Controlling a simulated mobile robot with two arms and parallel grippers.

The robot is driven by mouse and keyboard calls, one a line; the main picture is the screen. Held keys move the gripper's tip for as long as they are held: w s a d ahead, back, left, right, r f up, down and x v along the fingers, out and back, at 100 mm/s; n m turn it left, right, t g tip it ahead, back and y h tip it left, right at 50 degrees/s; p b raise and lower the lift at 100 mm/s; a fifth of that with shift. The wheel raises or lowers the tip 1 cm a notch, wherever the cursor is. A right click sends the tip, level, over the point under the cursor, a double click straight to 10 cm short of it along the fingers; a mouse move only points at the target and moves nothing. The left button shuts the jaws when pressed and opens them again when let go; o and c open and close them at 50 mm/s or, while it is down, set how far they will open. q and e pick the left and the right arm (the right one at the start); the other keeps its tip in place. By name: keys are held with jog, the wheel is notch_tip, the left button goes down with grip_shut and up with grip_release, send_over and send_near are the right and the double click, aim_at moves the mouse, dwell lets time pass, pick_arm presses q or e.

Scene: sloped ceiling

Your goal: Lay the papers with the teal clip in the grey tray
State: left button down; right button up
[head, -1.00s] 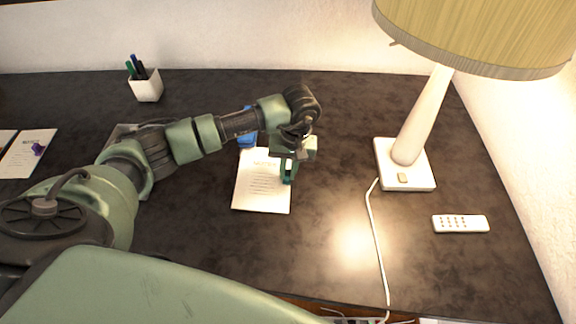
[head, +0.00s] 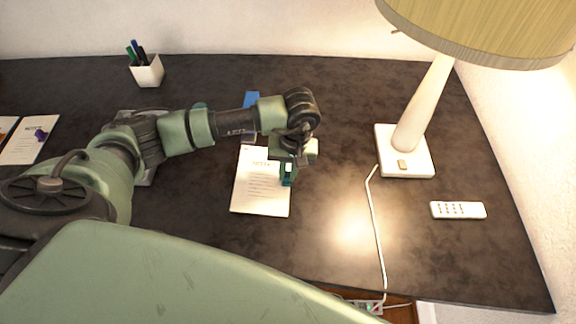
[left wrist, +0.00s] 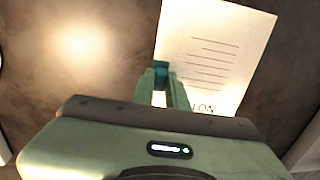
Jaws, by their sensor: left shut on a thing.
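The papers with the teal clip (head: 262,190) are a white printed sheet or thin stack over the middle of the dark desk. The teal clip (head: 287,174) is at their right edge. My left gripper (head: 289,162) is shut on the clip at that edge. In the left wrist view the fingers (left wrist: 162,84) meet the clip (left wrist: 161,68) at the edge of the papers (left wrist: 215,50). I cannot tell how high the papers are above the desk. A grey tray (head: 147,176) lies at the left, mostly hidden under my left arm. My right gripper is not in view.
A lamp (head: 405,165) with a white cord stands at the right, near a white remote (head: 458,210). A blue object (head: 251,99) lies behind my arm. A white pen cup (head: 148,71) is at the back left. Papers with a purple clip (head: 28,142) lie far left.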

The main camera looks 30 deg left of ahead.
pick_arm(q)
jog(key=shift+s+d, duration=0.15)
jog(key=shift+s, duration=0.1)
jog(key=c, duration=1.3)
grip_release()
jog(key=shift+c, duration=0.2)
jog(key=shift+r, duration=0.1)
